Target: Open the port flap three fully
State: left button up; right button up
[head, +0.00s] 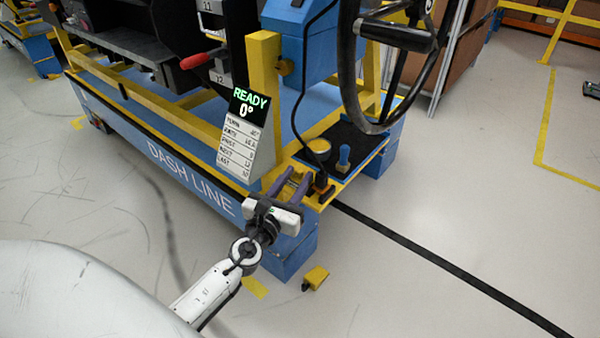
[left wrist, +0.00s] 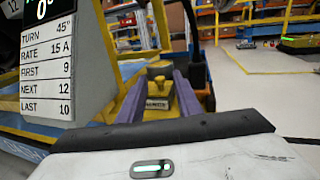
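I cannot pick out a flap marked three in either view. The black dashboard module (head: 130,38) sits on the blue and yellow cart, cut by the top edge; number tags 11 (head: 209,5) and 12 (head: 220,79) show on its right part. My left gripper (head: 291,182) is at the cart's front right corner, right of and below the display card. Its two purple fingers are apart in the left wrist view (left wrist: 158,98). A yellow block with a dark label (left wrist: 158,103) shows between them, seemingly beyond the fingertips; contact is unclear. My right gripper is not in view.
The display (head: 246,105) reads READY and 0°, above a white card (head: 238,148). A steering wheel (head: 385,60) hangs over the cart's right end, near a yellow round button (head: 318,150) and a blue knob (head: 344,157). A red handle (head: 200,59) sticks out. Floor at right is mostly clear.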

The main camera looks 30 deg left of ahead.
aim_at(299, 170)
pick_arm(q)
jog(key=shift+w+a, duration=0.25)
jog(key=shift+w, duration=0.95)
